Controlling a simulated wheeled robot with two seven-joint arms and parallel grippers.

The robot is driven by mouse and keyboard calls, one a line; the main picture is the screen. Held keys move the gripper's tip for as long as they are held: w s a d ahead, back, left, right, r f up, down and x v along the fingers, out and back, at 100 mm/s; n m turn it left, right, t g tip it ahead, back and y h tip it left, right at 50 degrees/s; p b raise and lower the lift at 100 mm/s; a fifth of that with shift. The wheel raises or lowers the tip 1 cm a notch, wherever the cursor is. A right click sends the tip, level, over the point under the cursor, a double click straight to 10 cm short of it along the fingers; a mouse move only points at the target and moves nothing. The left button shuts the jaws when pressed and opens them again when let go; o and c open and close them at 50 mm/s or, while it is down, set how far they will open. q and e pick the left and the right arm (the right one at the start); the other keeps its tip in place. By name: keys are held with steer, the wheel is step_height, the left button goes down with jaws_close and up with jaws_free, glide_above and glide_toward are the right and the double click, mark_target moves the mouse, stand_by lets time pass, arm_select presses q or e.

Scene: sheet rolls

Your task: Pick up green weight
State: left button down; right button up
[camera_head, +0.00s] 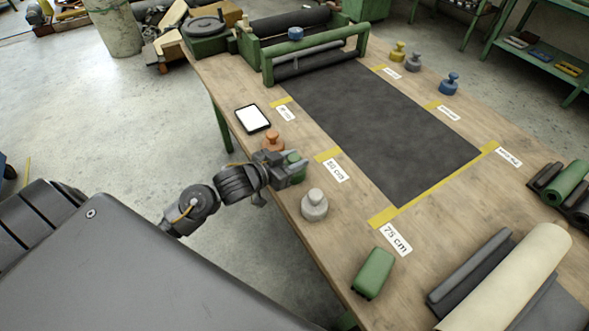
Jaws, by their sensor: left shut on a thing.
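The green weight (293,158) is between the fingers of my left gripper (296,168), near the left edge of the wooden table. The gripper is shut on it, and the fingers hide part of it. I cannot tell whether the weight touches the table. My right gripper is not in view.
An orange weight (273,141) stands just behind my left gripper, and a grey weight (314,205) stands in front. A tablet (253,119), a dark sheet (385,125), a green block (373,273) and rolls (510,280) lie on the table (440,235). Yellow, grey and blue weights stand along the far edge.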

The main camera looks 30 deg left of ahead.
mark_target(294, 157)
arm_select(q)
steer(key=shift+r, duration=0.15)
steer(key=shift+r, duration=0.15)
steer(key=shift+r, duration=0.5)
step_height(294, 157, up, 2)
steer(key=shift+r, duration=0.1)
steer(key=s+a+r+p, duration=0.1)
steer(key=s+a+r, duration=0.4)
steer(key=a+r, duration=0.4)
steer(key=shift+a+r+p, duration=0.25)
steer(key=shift+a+p, duration=0.15)
steer(key=shift+a, duration=1.65)
